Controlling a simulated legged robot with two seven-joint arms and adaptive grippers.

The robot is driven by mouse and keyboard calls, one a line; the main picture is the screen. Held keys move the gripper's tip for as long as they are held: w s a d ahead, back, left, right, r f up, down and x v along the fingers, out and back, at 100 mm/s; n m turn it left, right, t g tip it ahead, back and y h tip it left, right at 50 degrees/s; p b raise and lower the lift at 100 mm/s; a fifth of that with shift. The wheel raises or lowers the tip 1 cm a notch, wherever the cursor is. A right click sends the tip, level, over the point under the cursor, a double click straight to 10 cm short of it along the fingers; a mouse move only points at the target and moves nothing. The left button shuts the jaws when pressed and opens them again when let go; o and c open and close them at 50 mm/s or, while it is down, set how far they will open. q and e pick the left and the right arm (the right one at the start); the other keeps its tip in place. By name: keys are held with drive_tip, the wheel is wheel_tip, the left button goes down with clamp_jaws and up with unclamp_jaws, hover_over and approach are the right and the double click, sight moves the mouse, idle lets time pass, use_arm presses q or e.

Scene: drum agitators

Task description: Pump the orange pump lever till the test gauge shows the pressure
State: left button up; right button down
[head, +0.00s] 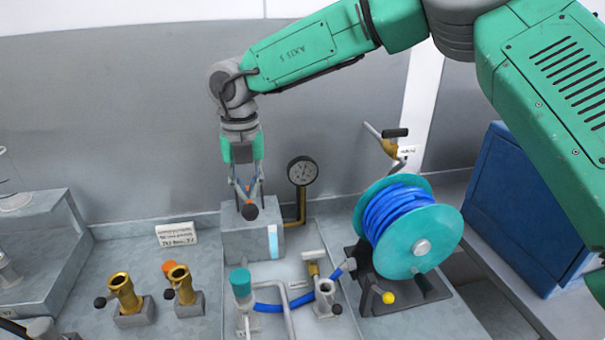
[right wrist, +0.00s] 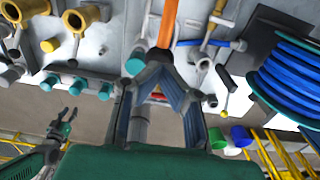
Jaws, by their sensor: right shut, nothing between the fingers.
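The orange pump lever (right wrist: 167,24) shows in the right wrist view as a bar running from the top edge down to my fingertips. In the head view it is mostly hidden by my right gripper (head: 248,192), in front of the grey pump box (head: 242,239). My right gripper is shut and empty, its tips at the lever's end; I cannot tell whether they touch it. The round test gauge (head: 302,170) stands on a brass pipe right of the box; its needle is too small to read. My left gripper (right wrist: 63,117) looks open and empty in the right wrist view.
A teal reel with blue hose (head: 423,246) stands right of the pump. A teal-capped fitting (head: 240,281) and pipework stand in front. Brass fittings (head: 122,291) and a small sign (head: 176,234) are left. A blue cabinet (head: 520,218) is far right.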

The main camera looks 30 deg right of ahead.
sight(251, 204)
drive_tip(key=shift+f, duration=0.9)
drive_tip(key=shift+s+f+b, duration=0.3)
drive_tip(key=shift+f+b, duration=0.1)
drive_tip(key=shift+f, duration=0.35)
drive_tip(key=shift+s+a+f+b, duration=0.1)
drive_tip(key=shift+f+b, duration=0.1)
drive_tip(key=shift+f, duration=0.45)
drive_tip(key=shift+s+f+b, duration=0.1)
drive_tip(key=shift+f+b, duration=0.05)
drive_tip(key=shift+f, duration=0.5)
drive_tip(key=shift+f+b, duration=0.65)
drive_tip(key=shift+f, duration=1.8)
drive_tip(key=r+p, duration=0.4)
drive_tip(key=w+r+p, duration=0.1)
drive_tip(key=r+p, duration=0.1)
drive_tip(key=r, duration=0.1)
drive_tip(key=shift+w+d, duration=0.1)
drive_tip(key=shift+d, duration=0.25)
wheel_tip(251, 204, up, 4)
drive_tip(key=shift+d+r+p, duration=0.1)
drive_tip(key=shift+r+p, duration=0.05)
drive_tip(key=shift+p, duration=0.25)
drive_tip(key=shift+r, duration=0.15)
drive_tip(key=shift+w+a, duration=0.15)
drive_tip(key=shift+a, duration=0.2)
